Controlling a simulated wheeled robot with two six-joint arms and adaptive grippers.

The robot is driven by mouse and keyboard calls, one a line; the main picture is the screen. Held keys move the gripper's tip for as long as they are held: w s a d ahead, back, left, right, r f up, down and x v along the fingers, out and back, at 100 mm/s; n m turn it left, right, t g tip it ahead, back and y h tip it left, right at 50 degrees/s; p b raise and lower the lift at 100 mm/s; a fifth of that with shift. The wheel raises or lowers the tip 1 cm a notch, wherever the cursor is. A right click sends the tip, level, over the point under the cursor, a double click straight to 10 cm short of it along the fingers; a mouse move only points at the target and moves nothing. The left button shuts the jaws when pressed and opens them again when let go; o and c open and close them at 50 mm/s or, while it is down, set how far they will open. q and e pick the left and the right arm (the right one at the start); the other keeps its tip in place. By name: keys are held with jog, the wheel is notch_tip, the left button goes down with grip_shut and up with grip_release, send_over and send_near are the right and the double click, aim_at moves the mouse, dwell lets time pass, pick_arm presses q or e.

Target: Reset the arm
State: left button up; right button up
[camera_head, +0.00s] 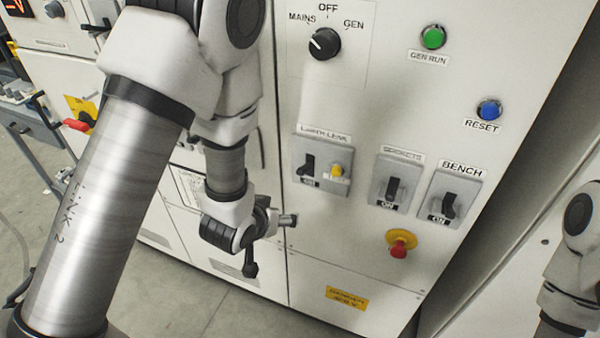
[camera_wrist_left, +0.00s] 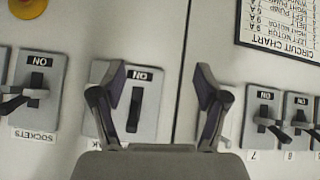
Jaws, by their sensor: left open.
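My left arm (camera_head: 95,205) comes in from the left across the head view and reaches down in front of the control cabinet. My left gripper (camera_head: 268,246) is beside the lower left of the earth leak switch (camera_head: 322,163). Its fingers are spread and nothing shows between them. The left wrist view shows the open fingers (camera_wrist_left: 160,88) in front of the panel, with a dark-levered switch (camera_wrist_left: 133,108) seen between them, near the left finger. I cannot tell how far the fingertips are from the panel. Part of my right arm (camera_head: 572,255) shows at the right edge; its gripper is not visible.
The cabinet has a rotary selector (camera_head: 325,43), a green button (camera_head: 433,38), a blue reset button (camera_head: 488,110), sockets switch (camera_head: 396,183), bench switch (camera_head: 452,195) and red emergency stop (camera_head: 400,245). A circuit chart (camera_wrist_left: 279,28) is on the panel. Floor (camera_head: 205,308) shows below.

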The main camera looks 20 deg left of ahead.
pick_arm(q)
jog(key=s+a+f+m+g+b, duration=0.1)
jog(key=s+f+g, duration=0.8)
jog(key=s+f, duration=1.4)
jog(key=shift+a+f+b, duration=0.15)
jog(key=shift+a+b, duration=0.3)
jog(key=shift+a, duration=0.35)
